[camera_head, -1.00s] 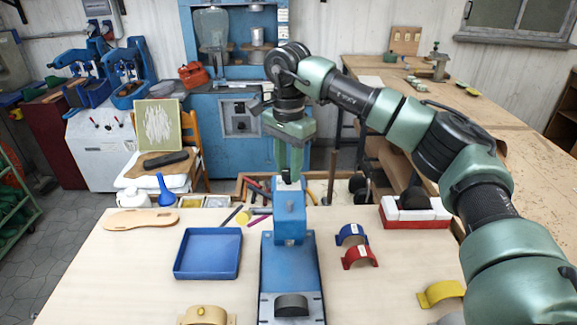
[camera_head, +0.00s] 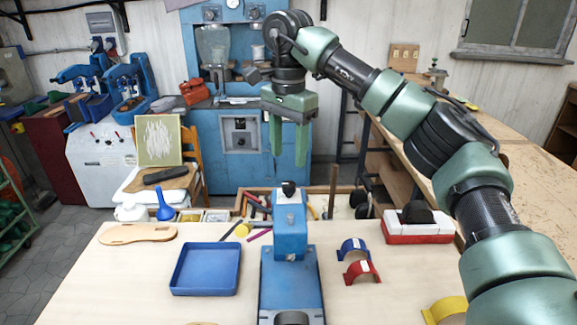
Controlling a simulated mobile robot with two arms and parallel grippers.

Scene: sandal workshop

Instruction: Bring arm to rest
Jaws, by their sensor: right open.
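My right arm comes in from the right and arches over the table. Its green gripper (camera_head: 289,150) points down, with its two fingers apart and nothing between them. It hangs above and behind the blue bench press (camera_head: 290,225), clear of the black knob (camera_head: 289,188) on top of the press. My left gripper does not show.
On the table (camera_head: 120,275) are a blue tray (camera_head: 207,268), a tan sole (camera_head: 138,234), a blue arch (camera_head: 353,247), a red arch (camera_head: 361,271), a yellow arch (camera_head: 445,309) and a red-and-white block (camera_head: 418,228). A blue machine (camera_head: 235,140) stands behind. The front left of the table is bare.

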